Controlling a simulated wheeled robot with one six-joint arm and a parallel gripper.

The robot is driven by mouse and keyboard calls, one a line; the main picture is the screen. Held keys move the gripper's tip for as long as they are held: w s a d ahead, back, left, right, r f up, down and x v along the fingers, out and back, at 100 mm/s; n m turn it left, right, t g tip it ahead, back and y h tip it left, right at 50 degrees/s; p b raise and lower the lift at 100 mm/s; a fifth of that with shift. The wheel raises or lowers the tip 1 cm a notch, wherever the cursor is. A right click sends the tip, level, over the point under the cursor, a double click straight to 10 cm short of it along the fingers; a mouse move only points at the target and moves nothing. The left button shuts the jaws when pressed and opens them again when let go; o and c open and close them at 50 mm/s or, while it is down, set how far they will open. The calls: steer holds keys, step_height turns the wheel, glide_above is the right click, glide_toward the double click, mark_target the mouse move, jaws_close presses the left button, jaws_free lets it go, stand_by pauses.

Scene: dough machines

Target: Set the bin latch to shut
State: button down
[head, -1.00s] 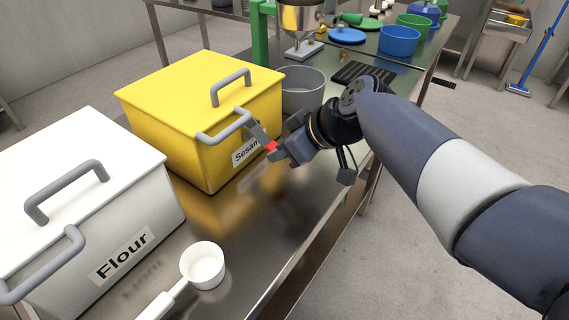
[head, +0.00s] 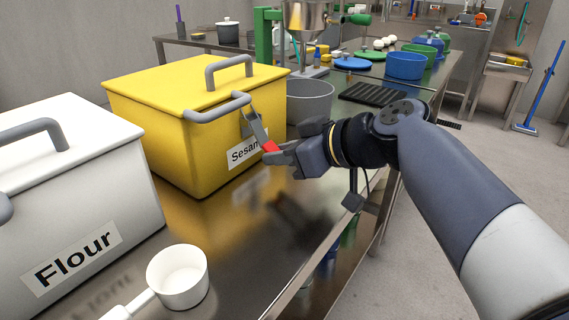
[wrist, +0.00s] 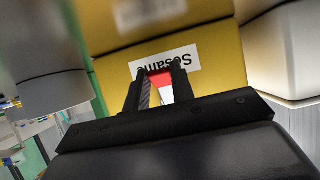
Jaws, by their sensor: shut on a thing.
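The yellow Sesame bin (head: 190,150) stands on the steel table with its lid down. Its latch (head: 256,126) is a grey lever with a red tip, hanging from the front near the lid handle and slanting down and outward, away from the wall. My gripper (head: 271,153) is shut on the latch at its red end, in front of the Sesame label (head: 243,152). In the wrist view the red tip (wrist: 160,80) shows between my fingers (wrist: 158,90). My fingers hide part of the label and the lever's lower end.
The white Flour bin (head: 70,180) and a white scoop (head: 180,278) are at the front left. A grey bucket (head: 308,102) stands just behind my gripper. A black rack (head: 372,95) and blue tub (head: 405,65) are farther back. Bare tabletop lies below my gripper.

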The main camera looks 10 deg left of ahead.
stand_by(0.4)
steer(key=c, duration=1.2)
jaws_free()
steer(key=p+v, duration=0.2)
steer(key=v, duration=0.8)
steer(key=shift+s+d, duration=0.2)
steer(key=shift+d, duration=0.1)
steer(key=shift+r, duration=0.15)
steer(key=shift+c, duration=0.4)
